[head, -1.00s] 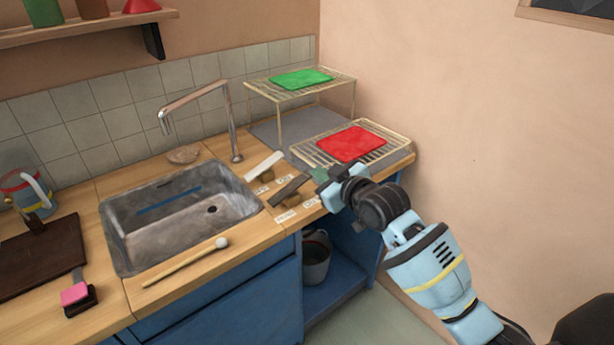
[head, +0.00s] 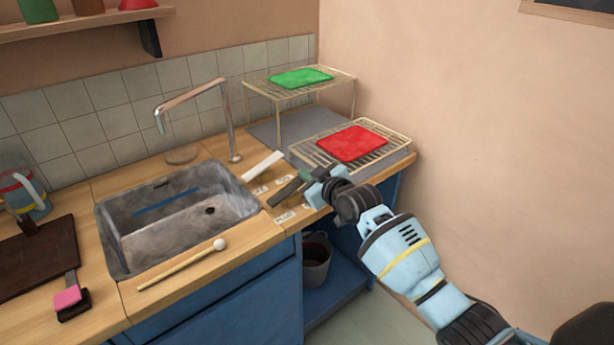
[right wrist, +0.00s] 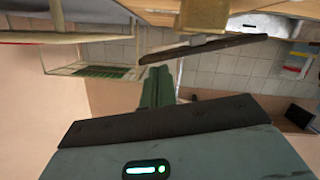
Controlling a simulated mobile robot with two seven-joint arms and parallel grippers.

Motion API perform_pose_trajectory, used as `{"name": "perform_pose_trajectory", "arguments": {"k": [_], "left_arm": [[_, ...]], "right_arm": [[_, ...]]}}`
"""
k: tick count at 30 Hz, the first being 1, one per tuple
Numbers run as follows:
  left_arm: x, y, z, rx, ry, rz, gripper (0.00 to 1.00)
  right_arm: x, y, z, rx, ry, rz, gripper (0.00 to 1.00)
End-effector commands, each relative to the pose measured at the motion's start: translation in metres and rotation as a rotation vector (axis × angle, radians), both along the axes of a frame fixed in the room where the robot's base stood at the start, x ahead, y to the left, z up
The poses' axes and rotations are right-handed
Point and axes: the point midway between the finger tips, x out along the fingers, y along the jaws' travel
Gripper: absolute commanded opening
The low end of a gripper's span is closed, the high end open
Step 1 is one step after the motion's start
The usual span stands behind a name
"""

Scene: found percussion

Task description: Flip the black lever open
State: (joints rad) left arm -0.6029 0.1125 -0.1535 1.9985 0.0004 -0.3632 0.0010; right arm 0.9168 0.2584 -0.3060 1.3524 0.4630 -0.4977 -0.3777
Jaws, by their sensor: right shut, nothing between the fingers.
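The black lever (head: 285,192) lies on a small wooden mount on the counter, right of the sink. Its right end is close to my gripper. In the right wrist view the lever (right wrist: 200,48) is a dark bar beneath a wooden block. My right gripper (head: 309,175) is at the lever's right end, its fingers shut and empty. The green fingers (right wrist: 157,86) show close to the lever in the wrist view; I cannot tell whether they touch it. My left gripper is out of view.
A white lever (head: 263,165) sits just behind the black one, with small paper labels around both. A wire rack with a red cloth (head: 353,143) stands behind my gripper. The sink (head: 180,215) is to the left, with a mallet (head: 182,265) before it.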

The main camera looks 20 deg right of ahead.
Motion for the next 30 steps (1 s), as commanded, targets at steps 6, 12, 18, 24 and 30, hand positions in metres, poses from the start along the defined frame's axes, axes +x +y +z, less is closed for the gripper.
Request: {"name": "perform_pose_trajectory", "arguments": {"k": [6, 12, 18, 24, 30], "left_arm": [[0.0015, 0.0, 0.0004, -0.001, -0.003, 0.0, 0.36], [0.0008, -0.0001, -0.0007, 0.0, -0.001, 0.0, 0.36], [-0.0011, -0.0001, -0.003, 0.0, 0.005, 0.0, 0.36], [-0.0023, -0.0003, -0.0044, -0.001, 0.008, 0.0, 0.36], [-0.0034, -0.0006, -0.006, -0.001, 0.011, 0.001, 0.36]], "right_arm": [[-0.0001, -0.0003, 0.0, 0.0, 0.0, 0.0, 0.0], [0.0001, -0.0011, -0.0009, 0.014, 0.006, -0.001, 0.0], [0.0007, -0.0027, -0.0027, 0.052, 0.02, 0.0, 0.0], [0.0012, -0.0042, -0.004, 0.081, 0.03, 0.0, 0.0], [0.0018, -0.0058, -0.0059, 0.114, 0.043, 0.0, 0.0]]}}
